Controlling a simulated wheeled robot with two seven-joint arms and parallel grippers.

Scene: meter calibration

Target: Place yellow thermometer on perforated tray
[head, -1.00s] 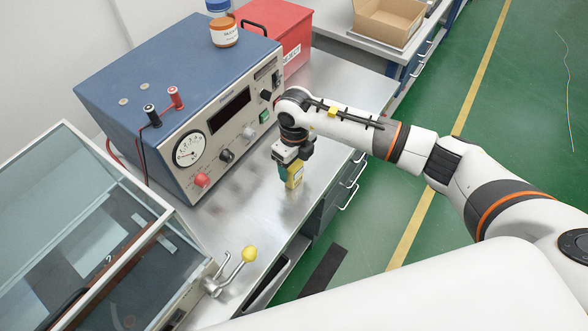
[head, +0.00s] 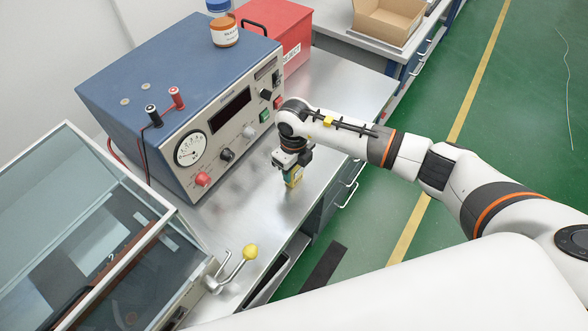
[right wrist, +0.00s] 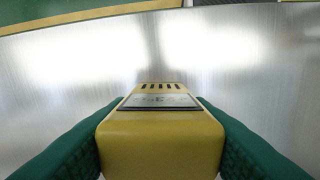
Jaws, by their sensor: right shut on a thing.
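The yellow thermometer (head: 295,181) is a small boxy unit, held over the bare steel bench. In the right wrist view the thermometer (right wrist: 160,143) shows a grey display and a row of dark slots. My right gripper (head: 289,174) has green fingers and is shut on its two sides. Whether its underside touches the bench is unclear. I cannot make out a perforated tray. The glass-lidded case (head: 96,235) at the left has a dark interior with pieces I cannot identify. My left gripper is not in view.
A blue meter box (head: 185,85) with dials and knobs stands behind and left of the gripper. A red box (head: 280,32) stands further back. A yellow-knobbed lever (head: 250,252) sticks up beside the case. The steel bench (head: 345,95) is clear around the gripper.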

